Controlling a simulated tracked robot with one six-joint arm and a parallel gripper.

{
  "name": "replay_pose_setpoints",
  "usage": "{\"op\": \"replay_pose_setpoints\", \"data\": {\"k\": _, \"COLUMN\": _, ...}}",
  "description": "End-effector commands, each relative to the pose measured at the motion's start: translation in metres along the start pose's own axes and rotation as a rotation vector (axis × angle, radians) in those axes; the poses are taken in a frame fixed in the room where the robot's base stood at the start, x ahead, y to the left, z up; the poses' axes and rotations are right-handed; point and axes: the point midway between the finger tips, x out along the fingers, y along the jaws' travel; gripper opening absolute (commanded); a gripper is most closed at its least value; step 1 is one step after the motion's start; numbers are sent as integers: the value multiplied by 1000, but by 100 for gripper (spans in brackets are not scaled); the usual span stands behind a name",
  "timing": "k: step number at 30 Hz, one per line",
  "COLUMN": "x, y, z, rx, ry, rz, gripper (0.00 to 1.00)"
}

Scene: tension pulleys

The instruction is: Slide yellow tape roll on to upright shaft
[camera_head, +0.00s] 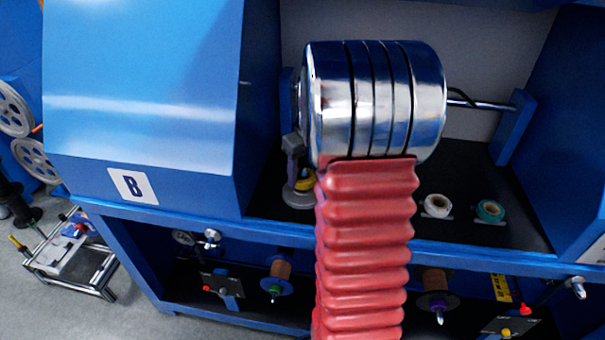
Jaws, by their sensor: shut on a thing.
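The yellow tape roll (306,182) is at the left of the shelf, small and partly covered by grey parts and the red ribbed sleeve. My gripper (293,160) shows only as a grey part reaching down at the left end of the chrome cylinder. It is shut on the yellow tape roll, though its fingertips are hard to make out. A round grey base (298,197) is under the roll. The upright shaft cannot be told apart from the grey parts there, so I cannot tell whether the roll is around it or beside it.
A large chrome cylinder (378,100) and a red ribbed sleeve (364,255) block the middle of the view. A white roll (437,205) and a teal roll (489,210) sit on the black shelf (460,232) at right. A blue housing (145,100) marked B bounds the left.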

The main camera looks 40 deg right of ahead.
Motion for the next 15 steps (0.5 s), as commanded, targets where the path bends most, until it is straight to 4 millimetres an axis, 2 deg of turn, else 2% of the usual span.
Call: {"op": "replay_pose_setpoints", "data": {"k": 15, "x": 9, "y": 0, "z": 2, "rx": 0, "ry": -1, "rz": -1, "gripper": 30}}
